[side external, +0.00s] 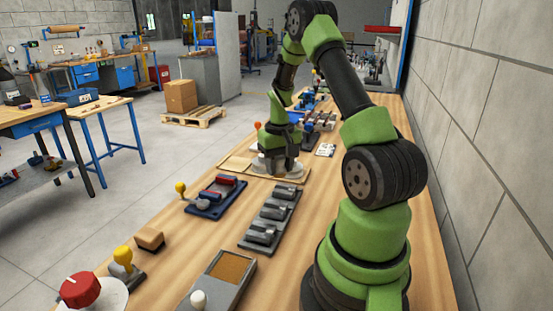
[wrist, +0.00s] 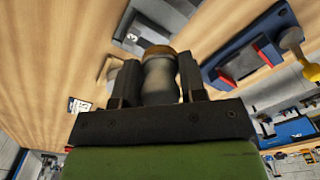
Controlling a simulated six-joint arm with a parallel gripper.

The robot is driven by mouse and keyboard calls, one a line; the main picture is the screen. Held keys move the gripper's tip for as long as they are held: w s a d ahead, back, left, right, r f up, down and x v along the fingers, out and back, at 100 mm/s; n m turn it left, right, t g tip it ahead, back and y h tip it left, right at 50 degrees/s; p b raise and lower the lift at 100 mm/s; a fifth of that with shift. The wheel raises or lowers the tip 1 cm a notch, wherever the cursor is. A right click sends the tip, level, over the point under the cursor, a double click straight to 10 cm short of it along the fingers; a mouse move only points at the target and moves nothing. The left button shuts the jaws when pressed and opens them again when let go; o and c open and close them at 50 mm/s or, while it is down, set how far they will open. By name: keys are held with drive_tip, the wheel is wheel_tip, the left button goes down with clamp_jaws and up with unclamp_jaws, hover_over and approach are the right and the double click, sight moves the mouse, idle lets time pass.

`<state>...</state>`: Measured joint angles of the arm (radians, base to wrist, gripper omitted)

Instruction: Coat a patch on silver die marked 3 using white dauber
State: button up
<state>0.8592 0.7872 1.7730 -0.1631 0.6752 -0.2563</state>
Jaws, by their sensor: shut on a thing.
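My gripper (side external: 278,168) points down low over a light wooden board (side external: 238,164) in the side view. In the wrist view its two dark fingers (wrist: 157,85) are shut on a pale, rounded piece with a tan end, which looks like the white dauber (wrist: 160,78). A grey metal block marked 3, apparently the silver die (wrist: 150,34), shows beyond the fingers at the top of the wrist view, apart from the dauber. Its lower part is partly hidden. I cannot pick out the 3 in the side view.
A blue holder (side external: 203,207) with red bars and a yellow-knobbed piece (side external: 181,188) stands near the board. A dark rack (side external: 262,235) of grey pieces, a grey tray (side external: 215,285) with a brown pad and a white knob (side external: 198,298) stand nearer. Bare wood lies between them.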

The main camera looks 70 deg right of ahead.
sight(281, 190)
drive_tip(key=shift+f, duration=2.95)
drive_tip(key=shift+d, duration=3.15)
drive_tip(key=shift+a, duration=2.95)
drive_tip(key=shift+a+r, duration=0.15)
drive_tip(key=shift+a, duration=0.1)
drive_tip(key=shift+r, duration=3.9)
